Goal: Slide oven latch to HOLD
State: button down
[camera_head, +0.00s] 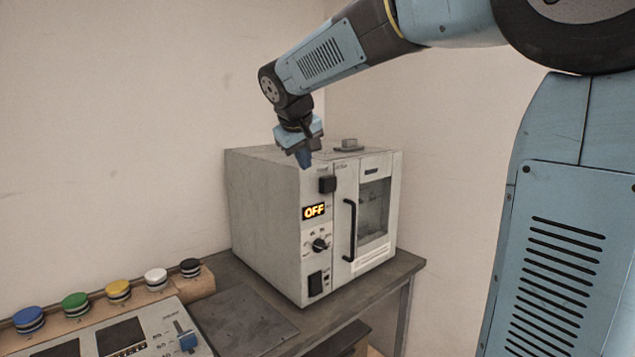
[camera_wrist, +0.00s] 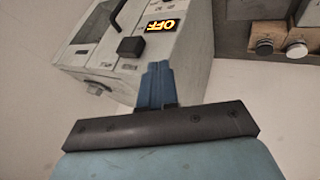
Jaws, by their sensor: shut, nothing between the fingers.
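The oven (camera_head: 265,217) is a pale grey box on a dark bench, with its glass door shut. Its lit display (camera_head: 314,211) reads OFF and also shows in the wrist view (camera_wrist: 161,26). A black sliding block (camera_head: 327,184), which looks like the latch, sits on the front above the display; it also shows in the wrist view (camera_wrist: 131,46). The latch's labels are too small to read. My gripper (camera_head: 304,160) is shut and empty, pointing down near the oven's top front edge, above and left of the latch. Its blue fingers show in the wrist view (camera_wrist: 156,84), apart from the latch.
A black door handle (camera_head: 350,230), a knob (camera_head: 320,245) and a black switch (camera_head: 315,284) are on the oven front. A small block (camera_head: 349,145) stands on its top. Coloured buttons (camera_head: 118,290) and a control panel (camera_head: 150,335) lie at lower left.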

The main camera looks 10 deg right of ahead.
jog(key=shift+w+a+r, duration=0.1)
jog(key=shift+w+a, duration=0.25)
jog(key=shift+w, duration=0.25)
jog(key=shift+d, duration=0.1)
send_near(319, 193)
notch_tip(319, 193, down, 4)
jog(key=w, duration=0.1)
jog(key=shift+w+d+r, duration=0.2)
jog(key=shift+w+d, duration=0.35)
jog(key=shift+w, duration=0.05)
